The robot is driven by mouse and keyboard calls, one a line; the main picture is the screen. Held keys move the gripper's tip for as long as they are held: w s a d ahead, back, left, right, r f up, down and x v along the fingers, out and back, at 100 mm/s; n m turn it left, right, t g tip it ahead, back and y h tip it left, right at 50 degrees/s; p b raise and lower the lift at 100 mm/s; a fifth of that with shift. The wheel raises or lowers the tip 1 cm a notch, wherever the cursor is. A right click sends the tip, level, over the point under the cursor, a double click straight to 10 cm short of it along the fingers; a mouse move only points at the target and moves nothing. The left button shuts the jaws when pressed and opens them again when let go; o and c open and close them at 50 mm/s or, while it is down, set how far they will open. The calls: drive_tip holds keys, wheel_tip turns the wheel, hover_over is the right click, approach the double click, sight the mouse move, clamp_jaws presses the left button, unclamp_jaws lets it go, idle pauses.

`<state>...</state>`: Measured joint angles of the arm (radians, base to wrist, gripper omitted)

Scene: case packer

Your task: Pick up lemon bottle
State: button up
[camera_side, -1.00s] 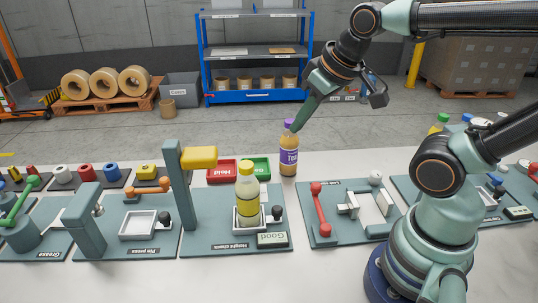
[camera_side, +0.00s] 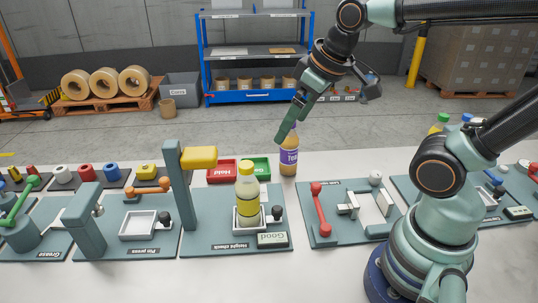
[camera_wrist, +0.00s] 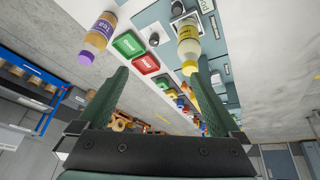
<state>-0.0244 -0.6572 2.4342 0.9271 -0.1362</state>
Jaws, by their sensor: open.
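The lemon bottle (camera_side: 247,205), clear with a yellow cap and yellow label, stands upright on the white pad of the height check station. In the wrist view it (camera_wrist: 188,45) appears at the upper right, near the tip of the right finger. My gripper (camera_side: 284,137) is open and empty in the side view, above and to the right of the lemon bottle, apart from it. One finger overlaps the top of the tea bottle in the picture; I cannot tell whether they touch. In the wrist view my gripper (camera_wrist: 157,74) shows its two fingers spread wide.
A purple-labelled tea bottle (camera_side: 289,160) stands behind and right of the lemon bottle. The height check post (camera_side: 183,195) with its yellow head rises close left of it. Red (camera_side: 221,171) and green (camera_side: 262,168) trays lie behind. A station with a red lever (camera_side: 318,210) is to the right.

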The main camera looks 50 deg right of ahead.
sight(244, 164)
drive_tip(key=w+a+f+n+g, duration=0.1)
drive_tip(key=w+a+n, duration=0.1)
drive_tip(key=n, duration=0.2)
drive_tip(key=w+a+f+n+g, duration=0.2)
drive_tip(key=n, duration=0.3)
drive_tip(key=w+a+f+n+g, duration=0.1)
drive_tip(key=w+a+n, duration=0.1)
drive_tip(key=n, duration=0.2)
drive_tip(key=shift+w+a+f+n+g, duration=0.15)
drive_tip(key=shift+w+a+n+g, duration=0.15)
drive_tip(key=shift+a, duration=0.1)
drive_tip(key=shift+w+a+f+n, duration=0.25)
drive_tip(key=shift+a+f+n, duration=0.15)
drive_tip(key=shift+n, duration=0.2)
wheel_tip(244, 164, down, 7)
drive_tip(key=shift+d+r, duration=0.1)
drive_tip(key=shift+r, duration=0.1)
drive_tip(key=shift+s+d+f, duration=0.1)
drive_tip(key=shift+f, duration=1.3)
drive_tip(key=shift+s+d+f, duration=0.1)
drive_tip(key=shift+f, duration=1.25)
clamp_jaws()
drive_tip(key=shift+r, duration=0.1)
